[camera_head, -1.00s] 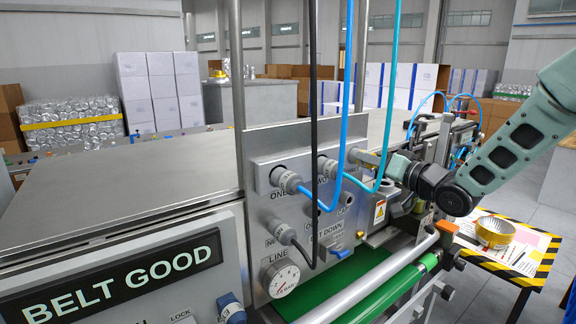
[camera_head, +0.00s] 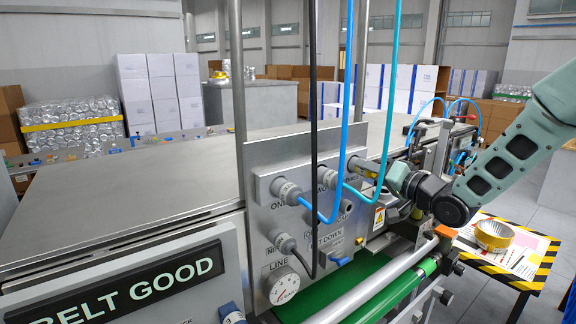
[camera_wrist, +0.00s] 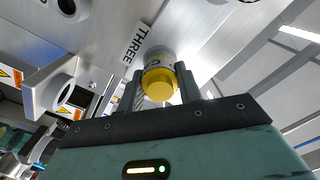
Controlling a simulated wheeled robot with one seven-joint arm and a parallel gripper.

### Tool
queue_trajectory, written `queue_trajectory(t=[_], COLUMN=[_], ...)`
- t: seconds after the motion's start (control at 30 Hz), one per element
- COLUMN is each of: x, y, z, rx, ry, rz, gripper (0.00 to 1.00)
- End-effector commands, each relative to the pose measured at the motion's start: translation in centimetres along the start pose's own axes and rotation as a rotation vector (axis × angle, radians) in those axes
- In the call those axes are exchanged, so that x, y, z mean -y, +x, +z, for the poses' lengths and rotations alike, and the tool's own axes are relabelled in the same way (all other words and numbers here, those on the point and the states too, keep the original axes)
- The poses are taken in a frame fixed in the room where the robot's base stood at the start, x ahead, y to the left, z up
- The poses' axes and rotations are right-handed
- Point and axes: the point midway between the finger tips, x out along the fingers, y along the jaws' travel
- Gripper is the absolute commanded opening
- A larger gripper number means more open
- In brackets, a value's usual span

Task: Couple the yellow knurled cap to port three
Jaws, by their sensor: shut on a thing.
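In the wrist view, the yellow cap (camera_wrist: 160,86) sits between the two fingers of my gripper (camera_wrist: 161,90), which is shut on it. A pale grey collar (camera_wrist: 158,57) with a dark mark lies just beyond the yellow part, close to the panel, beside the label THREE (camera_wrist: 136,42). I cannot tell whether the collar belongs to the cap or the port, or whether the cap is seated. In the head view, my gripper (camera_head: 386,177) reaches left to the upper right of the port panel (camera_head: 296,232); the cap is not distinguishable there.
Blue (camera_head: 346,110) and teal (camera_head: 388,110) hoses and a black hose (camera_head: 313,110) hang in front of the panel, close left of my gripper. A pressure gauge (camera_head: 283,286) and a green belt (camera_head: 350,292) lie below. A yellow tape roll (camera_head: 494,235) rests on the striped table at right.

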Motion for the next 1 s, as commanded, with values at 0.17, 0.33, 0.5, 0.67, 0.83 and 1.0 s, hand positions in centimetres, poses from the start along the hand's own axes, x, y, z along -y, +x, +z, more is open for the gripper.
queue_trajectory(t=[0.17, 0.33, 0.5, 0.67, 0.83, 1.0], x=[0.12, 0.16, 0.09, 0.11, 0.12, 0.06], y=[0.03, 0.03, 0.01, 0.01, 0.01, 0.00], z=[-0.15, -0.15, -0.15, -0.13, -0.11, -0.09], rx=[-0.001, -0.001, -0.001, -0.001, 0.000, 0.000], ry=[0.048, 0.093, 0.139, 0.182, 0.227, 0.273], rz=[-0.001, -0.002, 0.000, 0.000, 0.000, 0.001], gripper=[0.01, 0.01, 0.01, 0.01, 0.01, 0.01])
